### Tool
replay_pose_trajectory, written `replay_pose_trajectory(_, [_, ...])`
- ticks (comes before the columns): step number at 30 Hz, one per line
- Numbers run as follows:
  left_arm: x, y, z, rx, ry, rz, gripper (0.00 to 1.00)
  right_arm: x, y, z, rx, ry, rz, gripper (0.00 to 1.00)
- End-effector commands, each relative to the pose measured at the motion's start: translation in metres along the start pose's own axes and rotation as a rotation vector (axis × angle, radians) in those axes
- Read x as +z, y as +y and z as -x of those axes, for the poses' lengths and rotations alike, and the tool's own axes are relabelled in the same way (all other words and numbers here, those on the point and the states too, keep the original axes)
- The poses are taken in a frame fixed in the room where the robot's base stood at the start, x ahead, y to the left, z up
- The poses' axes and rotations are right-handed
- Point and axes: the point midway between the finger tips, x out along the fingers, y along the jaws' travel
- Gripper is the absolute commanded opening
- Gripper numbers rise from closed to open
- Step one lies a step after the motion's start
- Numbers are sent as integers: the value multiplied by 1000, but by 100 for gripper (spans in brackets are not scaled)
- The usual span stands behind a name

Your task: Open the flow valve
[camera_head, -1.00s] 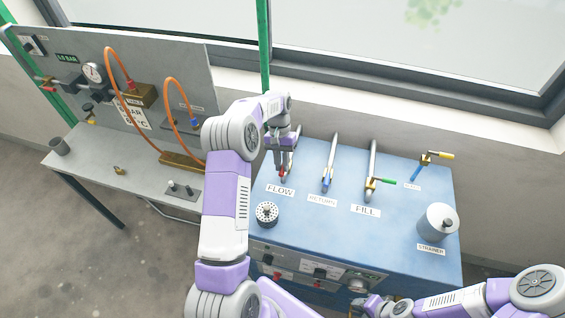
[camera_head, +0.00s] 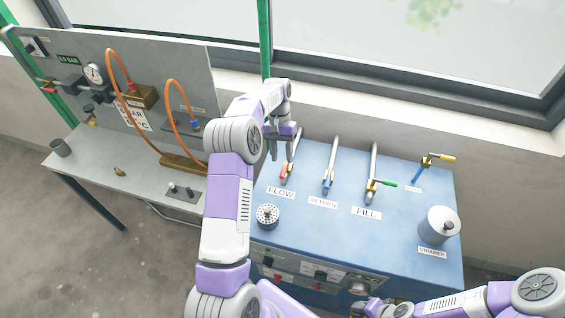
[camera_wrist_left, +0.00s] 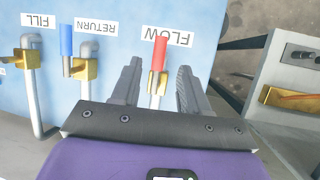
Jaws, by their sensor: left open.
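The flow valve has a red handle (camera_head: 284,170) behind the FLOW label (camera_head: 281,192) on the blue tank top. The handle lies in line with its pipe and points towards the label. My left gripper (camera_head: 274,154) is open and empty, behind and left of the handle in the head view. In the left wrist view, the red handle (camera_wrist_left: 160,54) and brass valve body (camera_wrist_left: 157,83) show between the two spread fingers (camera_wrist_left: 158,75), apart from them. My right gripper (camera_head: 368,306) is low at the bottom edge; its jaws are unclear.
A grey bench (camera_head: 110,160) with orange hoses stands left.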

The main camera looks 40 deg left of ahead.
Motion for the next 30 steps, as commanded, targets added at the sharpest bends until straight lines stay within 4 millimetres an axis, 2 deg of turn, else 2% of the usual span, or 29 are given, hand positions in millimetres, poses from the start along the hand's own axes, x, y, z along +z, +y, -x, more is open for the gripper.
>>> replay_pose_trajectory(3, [-1,0,16,0,1,0,44,0,0,0,0,0,0,44])
replay_pose_trajectory(9, [0,0,32,0,1,0,44,0,0,1,0,0,0,44])
replay_pose_trajectory(30, [0,0,34,0,-1,0,44,0,0,1,0,0,0,44])
